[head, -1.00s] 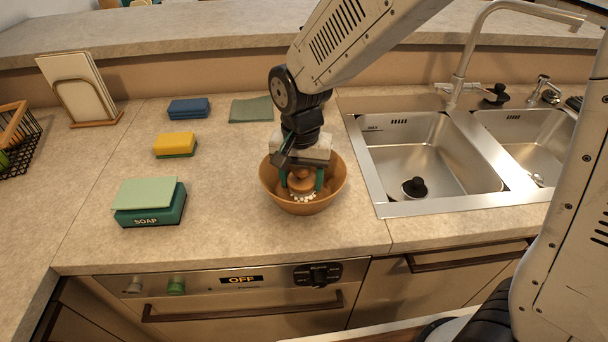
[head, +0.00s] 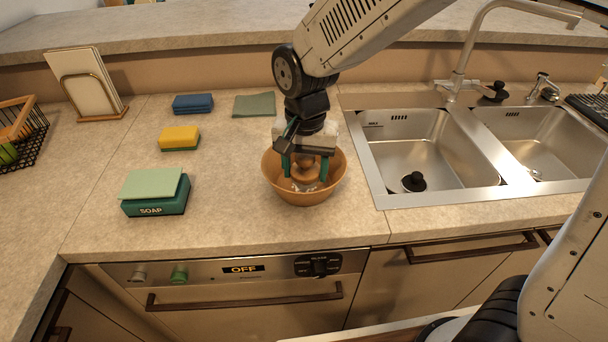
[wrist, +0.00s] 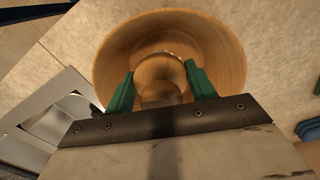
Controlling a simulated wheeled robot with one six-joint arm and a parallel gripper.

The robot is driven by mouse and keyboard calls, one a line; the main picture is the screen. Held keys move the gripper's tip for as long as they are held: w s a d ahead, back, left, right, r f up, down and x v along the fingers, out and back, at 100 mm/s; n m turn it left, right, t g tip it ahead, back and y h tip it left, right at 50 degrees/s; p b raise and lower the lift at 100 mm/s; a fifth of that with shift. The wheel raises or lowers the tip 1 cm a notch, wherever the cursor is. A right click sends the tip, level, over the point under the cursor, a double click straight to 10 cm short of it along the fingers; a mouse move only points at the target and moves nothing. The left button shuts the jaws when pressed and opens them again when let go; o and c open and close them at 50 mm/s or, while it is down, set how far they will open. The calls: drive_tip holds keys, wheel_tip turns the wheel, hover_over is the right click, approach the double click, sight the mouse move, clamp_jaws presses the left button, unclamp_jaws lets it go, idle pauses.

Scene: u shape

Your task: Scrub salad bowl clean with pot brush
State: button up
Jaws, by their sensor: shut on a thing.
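The salad bowl (head: 333,187) is a round, orange-brown wooden bowl on the counter, left of the sink. My gripper (head: 305,172) points down into it. In the wrist view, my gripper's green fingers (wrist: 160,88) are shut on the round wooden pot brush (wrist: 158,70), one on either side of it. The pot brush also shows in the head view (head: 306,172), low inside the bowl, with pale bristles under it. The bowl's rim surrounds the brush in the wrist view (wrist: 232,55). I cannot tell how firmly the bristles touch the bowl's inside.
A green soap box (head: 156,205), a yellow sponge (head: 179,136), a blue sponge (head: 193,103) and a green cloth (head: 254,105) lie to the left and behind. A double sink (head: 425,150) with a tap is on the right. The counter between soap and bowl is clear.

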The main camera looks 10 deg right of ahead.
sight(305, 156)
drive_tip(key=shift+r, duration=2.5)
